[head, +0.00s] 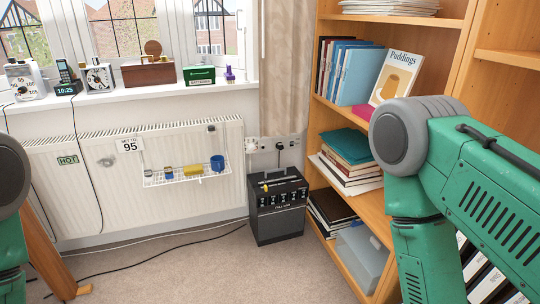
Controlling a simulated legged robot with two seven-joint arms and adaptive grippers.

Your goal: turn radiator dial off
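The white radiator (80,205) stands against the wall under the window sill. A small round grey dial (106,162) sits on its front, at the left part of the panel. I cannot make out the dial's setting. My green and grey arms show at the left and right edges. Neither gripper is in view, and nothing of mine is seen touching the dial.
A wire rack (160,182) with jars and a yellow item hangs on the radiator. A black amplifier (278,222) stands on the carpet (190,268) right of it. Cables cross the floor and hang from the sill (130,97). A bookcase (370,205) stands at right.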

